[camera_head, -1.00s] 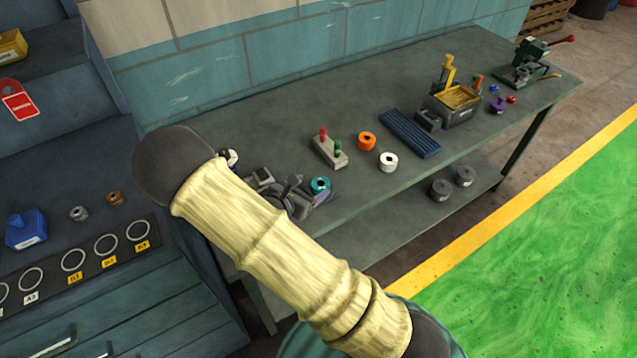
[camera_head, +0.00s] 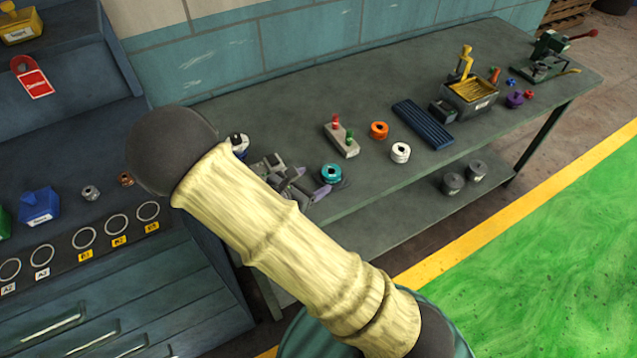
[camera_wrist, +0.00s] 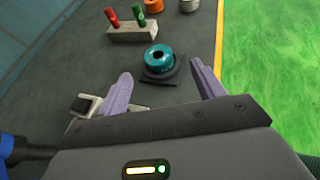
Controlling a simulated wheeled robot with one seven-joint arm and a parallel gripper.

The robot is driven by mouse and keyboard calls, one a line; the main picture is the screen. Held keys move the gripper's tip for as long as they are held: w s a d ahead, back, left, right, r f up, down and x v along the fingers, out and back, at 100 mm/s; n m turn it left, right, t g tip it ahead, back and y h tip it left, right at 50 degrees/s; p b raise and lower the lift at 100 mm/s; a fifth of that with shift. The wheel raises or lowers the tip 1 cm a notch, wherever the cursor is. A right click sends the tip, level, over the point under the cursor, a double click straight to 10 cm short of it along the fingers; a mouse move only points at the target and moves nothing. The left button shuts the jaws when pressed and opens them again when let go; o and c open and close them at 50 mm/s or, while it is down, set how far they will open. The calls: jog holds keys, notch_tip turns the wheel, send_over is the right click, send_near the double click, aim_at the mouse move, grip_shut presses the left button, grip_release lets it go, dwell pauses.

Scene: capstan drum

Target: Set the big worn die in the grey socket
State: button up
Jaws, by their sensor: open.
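My gripper (camera_wrist: 163,84) is open and empty, with two pale purple fingers above the grey bench. In the head view, my gripper (camera_head: 302,188) is partly hidden behind my arm. A teal ring-shaped piece (camera_wrist: 158,57) with a dark centre hole sits on a dark square base (camera_wrist: 161,77), just beyond and between the fingertips. The teal piece also shows in the head view (camera_head: 331,173). An orange ring (camera_head: 379,130) and a white ring (camera_head: 400,152) stand farther right. I cannot tell which piece is the big worn die, or which holder is the grey socket.
A block with red and green pegs (camera_head: 342,139) stands behind the teal piece. A blue ribbed mat (camera_head: 422,124) and a bin (camera_head: 470,97) lie farther right. At left, a blue cabinet bears labelled rings (camera_head: 84,238). Grey cylinders (camera_head: 453,183) sit on the lower shelf.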

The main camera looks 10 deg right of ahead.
jog(key=s+d+r+m+g+y, duration=0.3)
jog(key=s+d+m+g, duration=0.55)
jog(key=m, duration=0.35)
jog(key=s+a+r+m+t+y, duration=0.1)
jog(key=s+r+m+y, duration=0.4)
jog(key=m, duration=0.8)
notch_tip(320, 180, up, 3)
jog(key=shift+a+f+m+t+y, duration=0.1)
jog(key=shift+a+m+t+y, duration=0.25)
jog(key=shift+t+y, duration=0.7)
